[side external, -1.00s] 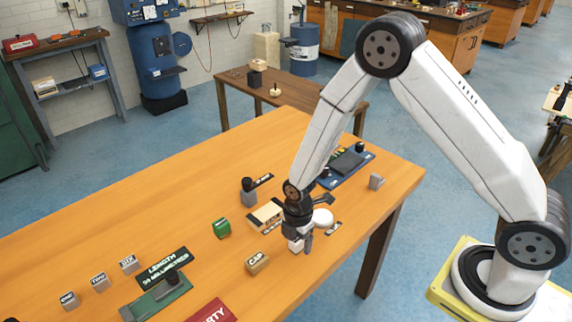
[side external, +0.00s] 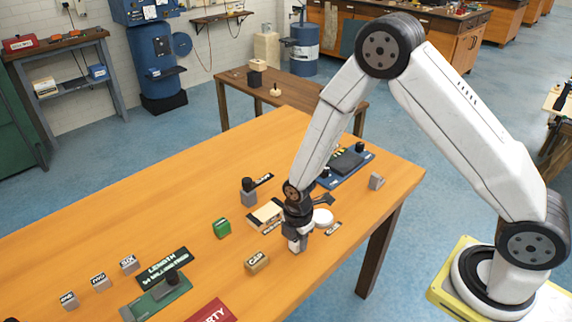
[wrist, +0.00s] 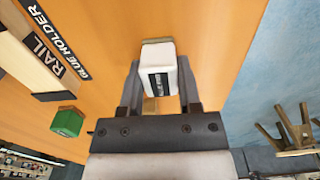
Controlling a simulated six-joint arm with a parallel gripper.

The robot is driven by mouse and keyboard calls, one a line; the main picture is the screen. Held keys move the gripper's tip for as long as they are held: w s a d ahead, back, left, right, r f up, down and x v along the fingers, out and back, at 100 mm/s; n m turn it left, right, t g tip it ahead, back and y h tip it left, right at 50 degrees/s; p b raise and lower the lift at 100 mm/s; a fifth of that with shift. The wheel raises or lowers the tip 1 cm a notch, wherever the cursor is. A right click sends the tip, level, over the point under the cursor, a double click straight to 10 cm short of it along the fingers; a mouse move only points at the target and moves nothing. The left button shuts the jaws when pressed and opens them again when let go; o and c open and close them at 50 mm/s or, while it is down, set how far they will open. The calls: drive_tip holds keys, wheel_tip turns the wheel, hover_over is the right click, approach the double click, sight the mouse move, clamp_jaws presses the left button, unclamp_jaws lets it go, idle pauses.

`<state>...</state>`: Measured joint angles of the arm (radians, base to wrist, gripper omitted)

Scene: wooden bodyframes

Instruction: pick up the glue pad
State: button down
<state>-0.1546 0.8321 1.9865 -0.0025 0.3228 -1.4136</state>
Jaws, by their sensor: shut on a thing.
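A small white block (wrist: 158,70) with a dark label, seemingly the glue pad, sits between my fingers in the wrist view. Its lettering is too small to read. My gripper (wrist: 160,88) is shut on it, one finger along each side. In the side view my gripper (side external: 298,238) points down at the table, and the white block (side external: 295,247) shows at its fingertips, at or very near the table top. Whether it is clear of the wood cannot be told.
A pale rail block (side external: 267,215) lies just left of my gripper, and a white round piece (side external: 322,217) stands close on its right. A CAP block (side external: 257,262) and a green block (side external: 222,229) lie to the left. The table's right edge is near.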

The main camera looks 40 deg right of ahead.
drive_tip(key=shift+r, duration=0.1)
drive_tip(key=shift+r, duration=0.75)
drive_tip(key=s+d+r, duration=0.1)
drive_tip(key=s+r, duration=1)
drive_tip(key=s, duration=0.3)
drive_tip(key=shift+d+r, duration=0.15)
drive_tip(key=shift+d, duration=0.2)
drive_tip(key=c, duration=1)
unclamp_jaws()
drive_tip(key=shift+c, duration=0.2)
clamp_jaws()
